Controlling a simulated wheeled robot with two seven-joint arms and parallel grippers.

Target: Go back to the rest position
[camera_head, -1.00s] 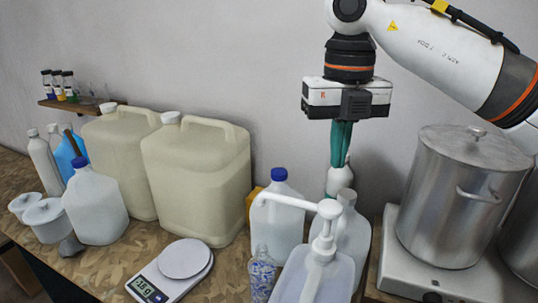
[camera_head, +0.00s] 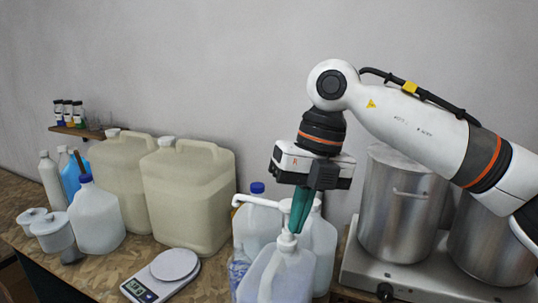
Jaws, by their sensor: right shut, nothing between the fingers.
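My right gripper (camera_head: 297,229) is shut and empty, with its green fingers pointing down. In the picture it overlaps the white pump head (camera_head: 262,202) of a clear-white jug (camera_head: 275,278) at the front; whether the fingers touch the pump I cannot tell. The pump's spout points left, and part of the pump is hidden behind the fingers. My left gripper is not in view.
Jugs, one with a blue cap (camera_head: 257,223), stand close around the gripper. Metal pots (camera_head: 400,215) stand on a hot plate (camera_head: 385,270) at right. Large beige canisters (camera_head: 188,195) and a scale (camera_head: 172,268) are at left.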

